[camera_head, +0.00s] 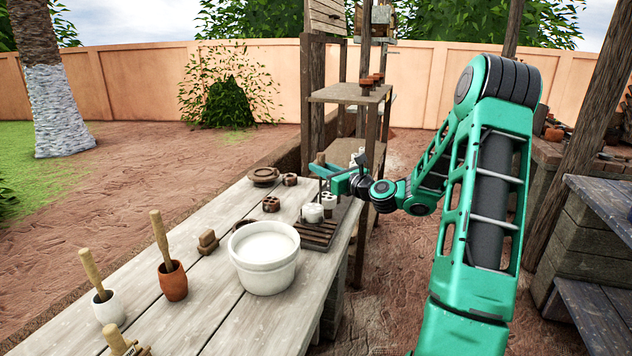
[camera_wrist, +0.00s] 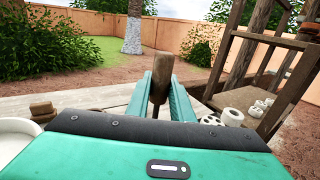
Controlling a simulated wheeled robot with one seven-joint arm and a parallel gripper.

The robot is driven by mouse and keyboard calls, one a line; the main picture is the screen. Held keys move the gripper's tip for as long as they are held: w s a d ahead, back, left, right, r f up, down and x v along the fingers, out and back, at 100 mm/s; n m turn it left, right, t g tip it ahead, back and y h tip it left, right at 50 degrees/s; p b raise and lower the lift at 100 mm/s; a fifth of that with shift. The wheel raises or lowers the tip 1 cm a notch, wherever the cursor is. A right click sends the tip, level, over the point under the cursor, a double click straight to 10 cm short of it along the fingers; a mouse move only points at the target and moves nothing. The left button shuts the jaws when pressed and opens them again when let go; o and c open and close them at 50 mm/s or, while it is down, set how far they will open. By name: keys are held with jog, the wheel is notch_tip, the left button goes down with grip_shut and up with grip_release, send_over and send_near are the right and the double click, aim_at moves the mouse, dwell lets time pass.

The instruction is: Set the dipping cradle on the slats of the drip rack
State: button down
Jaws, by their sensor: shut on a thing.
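My gripper (camera_head: 325,172) is over the far right part of the table, shut on an upright wooden handle. In the wrist view the handle (camera_wrist: 160,78) stands between the two green fingers. It appears to be the handle of the dipping cradle; its lower part is hidden behind the gripper in the wrist view and hard to make out in the head view. The drip rack (camera_head: 317,238), a dark slatted wooden tray, lies on the table below and nearer than the gripper. A white round piece (camera_head: 313,213) and a white piece with holes (camera_head: 329,200) are at its far part.
A white bowl of pale liquid (camera_head: 264,243) stands left of the rack. Brown pieces (camera_head: 271,204) and a brown dish (camera_head: 263,175) lie beyond. A wooden shelf stand (camera_head: 350,93) rises behind the gripper. Handled pots (camera_head: 172,279) stand at the near left.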

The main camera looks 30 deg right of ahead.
jog(key=shift+f, duration=1.75)
jog(key=c, duration=1.6)
grip_release()
jog(key=shift+o, duration=0.2)
